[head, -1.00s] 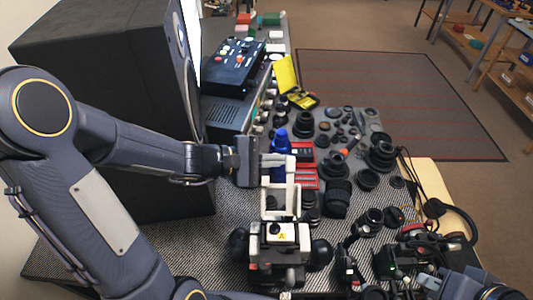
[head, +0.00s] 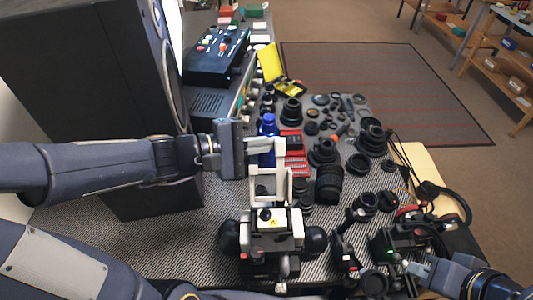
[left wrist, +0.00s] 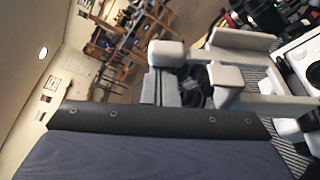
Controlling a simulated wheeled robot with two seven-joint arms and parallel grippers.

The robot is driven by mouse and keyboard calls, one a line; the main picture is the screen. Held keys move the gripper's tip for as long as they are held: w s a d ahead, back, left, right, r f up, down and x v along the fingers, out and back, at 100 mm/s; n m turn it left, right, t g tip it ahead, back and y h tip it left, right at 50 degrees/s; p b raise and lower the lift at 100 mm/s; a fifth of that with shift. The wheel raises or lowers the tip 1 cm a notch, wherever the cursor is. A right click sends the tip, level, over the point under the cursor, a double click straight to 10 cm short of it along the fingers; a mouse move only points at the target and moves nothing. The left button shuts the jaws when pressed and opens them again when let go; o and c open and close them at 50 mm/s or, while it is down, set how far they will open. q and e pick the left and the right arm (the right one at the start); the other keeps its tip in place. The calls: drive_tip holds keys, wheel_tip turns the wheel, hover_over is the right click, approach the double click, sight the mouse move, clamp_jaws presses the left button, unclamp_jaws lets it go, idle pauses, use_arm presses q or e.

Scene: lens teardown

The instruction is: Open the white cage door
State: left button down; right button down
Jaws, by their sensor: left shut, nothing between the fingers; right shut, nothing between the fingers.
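The white cage (head: 287,187) is a small upright frame standing on a device with a white top and a yellow label (head: 272,220), at the table's front middle. In the head view my left gripper (head: 277,147) comes in from the left. Its pale fingers are at the frame's upper end, shut and empty; I cannot tell whether they touch it. The left wrist view shows pale finger and frame parts close together, hard to tell apart. My right gripper (head: 418,268) is shut and empty at the lower right, beside a dark device with a green light (head: 391,251).
A blue bottle (head: 267,126) and red boxes (head: 294,158) stand just behind the cage. Several black lenses (head: 329,184) crowd the area to its right. A large black box (head: 85,85) stands at the left. Bare patterned tabletop (head: 180,235) lies left of the cage.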

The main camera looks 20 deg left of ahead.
use_arm(q)
drive_tip(key=shift+s+r+m+b, duration=0.3)
use_arm(e)
drive_tip(key=shift+f, duration=0.8)
